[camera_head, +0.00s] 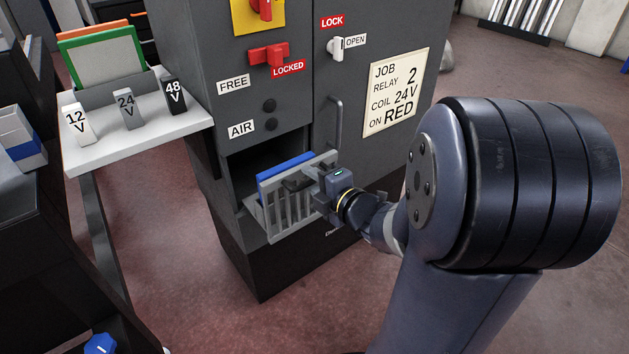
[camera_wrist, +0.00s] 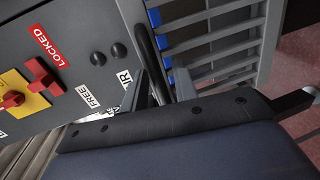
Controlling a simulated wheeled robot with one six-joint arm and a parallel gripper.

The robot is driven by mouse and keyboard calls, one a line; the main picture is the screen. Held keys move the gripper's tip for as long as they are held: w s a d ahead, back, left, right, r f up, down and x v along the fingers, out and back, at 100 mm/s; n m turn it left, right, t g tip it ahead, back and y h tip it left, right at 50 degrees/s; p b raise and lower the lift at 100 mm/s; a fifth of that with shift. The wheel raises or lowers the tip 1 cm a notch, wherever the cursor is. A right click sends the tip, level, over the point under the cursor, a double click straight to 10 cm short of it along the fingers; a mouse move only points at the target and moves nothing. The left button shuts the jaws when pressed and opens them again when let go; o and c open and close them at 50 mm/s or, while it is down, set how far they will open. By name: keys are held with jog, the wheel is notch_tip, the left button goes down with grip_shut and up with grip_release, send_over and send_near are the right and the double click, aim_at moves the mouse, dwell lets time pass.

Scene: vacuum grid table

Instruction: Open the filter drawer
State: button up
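The filter drawer (camera_head: 290,212) is a grey slatted tray front at the lower opening of the grey cabinet. It stands out from the opening, with a blue-edged filter (camera_head: 284,166) showing behind its front. My gripper (camera_head: 316,187) is at the right part of the drawer front, touching or very near it.
The cabinet carries a red switch marked LOCKED (camera_head: 269,55), a white switch by OPEN (camera_head: 338,48) and a vertical door handle (camera_head: 336,122). A white shelf (camera_head: 140,135) with 12 V, 24 V and 48 V blocks juts out at left. Floor in front is clear.

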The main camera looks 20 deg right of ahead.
jog(key=shift+s, duration=0.1)
jog(key=p+v, duration=0.3)
jog(key=v, duration=0.7)
jog(key=shift+s, duration=0.3)
jog(key=shift+w+d, duration=0.1)
jog(key=b+x, duration=0.3)
jog(key=x, duration=0.7)
jog(key=shift+w, duration=0.35)
jog(key=shift+a, duration=0.2)
